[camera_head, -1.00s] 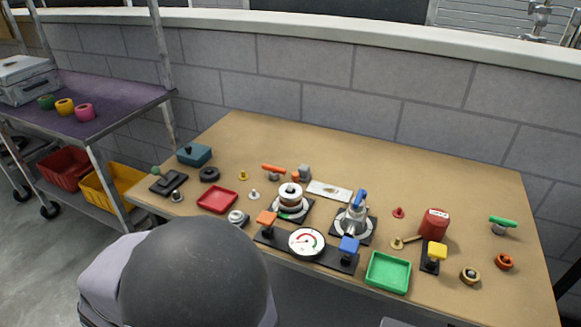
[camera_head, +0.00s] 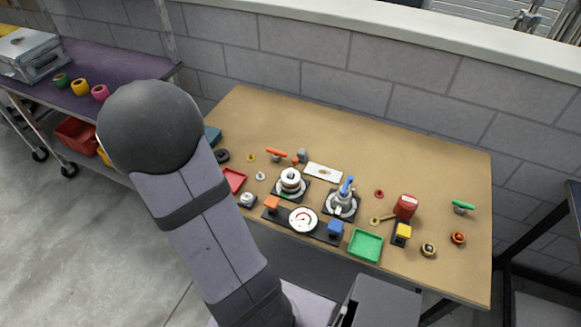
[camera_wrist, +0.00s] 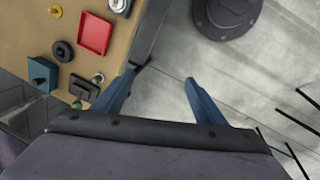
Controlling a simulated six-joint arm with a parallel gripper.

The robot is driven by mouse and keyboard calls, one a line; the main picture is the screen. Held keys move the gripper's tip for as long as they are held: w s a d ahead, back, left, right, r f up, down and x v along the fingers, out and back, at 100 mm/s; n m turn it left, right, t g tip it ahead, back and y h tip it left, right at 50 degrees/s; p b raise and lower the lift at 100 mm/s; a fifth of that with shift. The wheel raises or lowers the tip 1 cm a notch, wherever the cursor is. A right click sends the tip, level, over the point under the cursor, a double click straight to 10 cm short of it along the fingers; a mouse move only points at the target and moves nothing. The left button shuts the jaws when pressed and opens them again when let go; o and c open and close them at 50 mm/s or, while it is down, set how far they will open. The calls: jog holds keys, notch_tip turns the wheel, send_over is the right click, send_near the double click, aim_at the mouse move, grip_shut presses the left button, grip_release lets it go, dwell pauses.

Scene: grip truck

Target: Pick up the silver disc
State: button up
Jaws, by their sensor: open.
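A small round silver piece (camera_head: 247,199), which looks like the silver disc, sits at the table's front left beside the red tray. It also shows at the top edge of the wrist view (camera_wrist: 120,5), partly cut off. A silver-white stacked round part (camera_head: 291,183) stands on a black base to its right; I cannot tell for certain which of the two is the disc. My gripper (camera_wrist: 160,78) is open and empty, its two blue fingers over the floor just off the table edge. The gripper does not show in the head view.
A red tray (camera_wrist: 95,33), black ring (camera_wrist: 62,52) and teal box (camera_wrist: 42,74) lie near the table's left end. A gauge (camera_head: 303,220), green tray (camera_head: 365,245) and red can (camera_head: 405,207) stand further right. The back of the table is clear.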

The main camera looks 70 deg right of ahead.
jog(key=s+d+n+g, duration=0.15)
jog(key=s+d, duration=0.25)
jog(key=d, duration=0.8)
jog(key=n+g, duration=0.2)
jog(key=g, duration=0.1)
send_near(288, 173)
notch_tip(288, 173, down, 2)
jog(key=shift+m+h, duration=0.25)
jog(key=shift+h, duration=0.05)
jog(key=shift+p+x, duration=1.3)
jog(key=shift+x, duration=2.6)
jog(key=shift+s+r, duration=0.15)
jog(key=shift+s, duration=0.05)
jog(key=c, duration=1.2)
